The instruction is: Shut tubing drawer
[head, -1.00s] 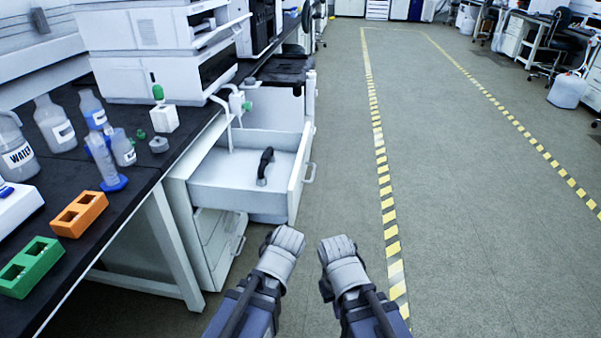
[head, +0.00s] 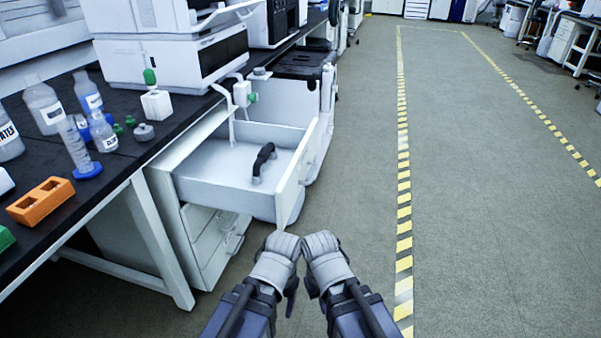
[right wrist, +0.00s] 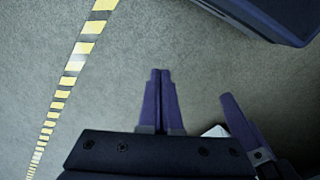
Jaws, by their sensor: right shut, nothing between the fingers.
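The white tubing drawer (head: 226,182) is pulled out of the bench's cabinet, its front panel (head: 297,172) facing right over the aisle. A dark curved piece (head: 262,163) lies inside, and a white tube runs down into it. My left gripper (head: 282,243) and right gripper (head: 320,243) are side by side, nearer to me than the drawer front and apart from it. The right gripper's fingers (right wrist: 160,75) are together and empty in the right wrist view. The left gripper's fingertips are not clear from above. The drawer is not seen in the right wrist view.
The black bench top (head: 110,170) on the left holds bottles, a cylinder (head: 76,145), an orange block (head: 40,200) and white stacked instruments (head: 165,60). Closed lower drawers (head: 213,240) sit beneath the open one. The floor to the right is clear, with a yellow-black tape line (head: 403,200).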

